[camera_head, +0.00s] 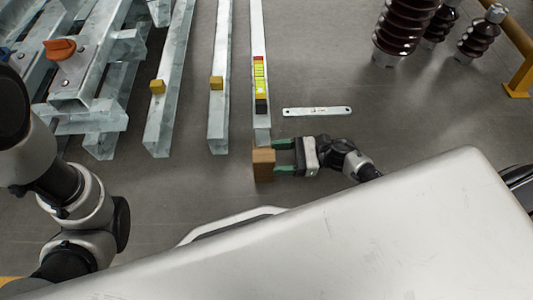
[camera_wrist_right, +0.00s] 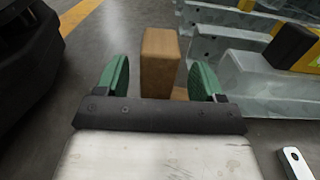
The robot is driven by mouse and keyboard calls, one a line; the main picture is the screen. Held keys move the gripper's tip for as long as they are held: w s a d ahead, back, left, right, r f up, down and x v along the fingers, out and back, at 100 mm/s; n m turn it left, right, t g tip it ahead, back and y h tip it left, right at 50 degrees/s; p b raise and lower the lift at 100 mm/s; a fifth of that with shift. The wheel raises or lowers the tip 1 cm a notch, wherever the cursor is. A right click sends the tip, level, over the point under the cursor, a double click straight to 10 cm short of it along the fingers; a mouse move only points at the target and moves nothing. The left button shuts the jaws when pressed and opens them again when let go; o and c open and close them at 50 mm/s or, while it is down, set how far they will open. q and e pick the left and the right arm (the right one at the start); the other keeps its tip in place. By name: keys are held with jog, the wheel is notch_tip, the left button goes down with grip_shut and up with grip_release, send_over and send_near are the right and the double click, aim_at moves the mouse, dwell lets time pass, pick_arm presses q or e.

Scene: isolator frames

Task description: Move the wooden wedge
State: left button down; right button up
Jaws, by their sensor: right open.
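The wooden wedge (camera_head: 263,165) is a brown block on the floor at the near end of the rightmost long steel beam. It also shows in the right wrist view (camera_wrist_right: 160,62), straight ahead of the jaws. My right gripper (camera_head: 277,158) has green fingers and is open. In the wrist view the wedge shows between the two fingers, with a gap visible on each side. Whether a finger touches it, I cannot tell. My left arm shows at the left, but its gripper is not in view.
Steel beams (camera_head: 218,120) run away from me, two with small yellow blocks. A yellow and black level (camera_head: 260,85) lies on the rightmost beam (camera_head: 257,30). A flat pale bar (camera_head: 317,112) lies right of it. Brown insulators (camera_head: 402,30) stand at the back right. Floor between is clear.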

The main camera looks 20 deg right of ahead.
jog(key=p+v, duration=0.1)
jog(key=v, duration=0.5)
jog(key=shift+d, duration=0.1)
